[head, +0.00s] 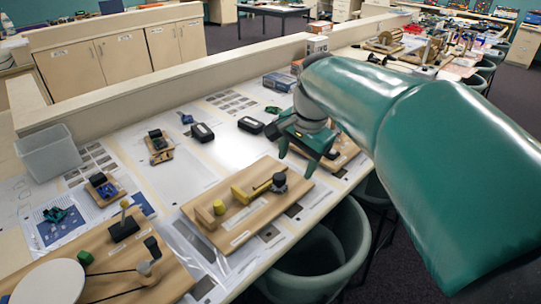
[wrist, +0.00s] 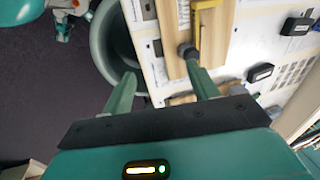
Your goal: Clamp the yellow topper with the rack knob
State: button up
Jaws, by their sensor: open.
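The wooden board (head: 235,228) lies on the table near its front edge. A dark round knob (head: 279,182) stands at its right end and also shows in the wrist view (wrist: 186,50). A yellow bar (head: 240,195) runs along the board toward the knob, and a small yellow piece (head: 219,207) sits to its left; I cannot tell which is the topper. Yellow also shows in the wrist view (wrist: 197,38). My gripper (head: 297,163) is open and empty, beyond and slightly right of the knob in the head view. In the wrist view the knob is close to the right fingertip.
Another wooden board (head: 345,150) lies partly behind my gripper. Black boxes (head: 201,132) lie farther back. A larger board with a white disc (head: 50,284) is at the front left, and a grey tray (head: 48,153) at the left.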

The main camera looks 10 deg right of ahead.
aim_at(280, 176)
jog(key=w+d+f+m+g+y, duration=0.1)
jog(key=w+d+f+m+y, duration=0.2)
jog(key=w, duration=0.4)
jog(key=w+d+m+g, duration=0.1)
jog(key=w+d+m, duration=0.1)
jog(key=w+m, duration=0.35)
jog(key=x, duration=0.9)
jog(key=w+x, duration=0.1)
jog(key=x, duration=0.4)
jog(key=shift+r+y, duration=0.1)
jog(key=shift+y, duration=0.2)
jog(key=c, duration=1)
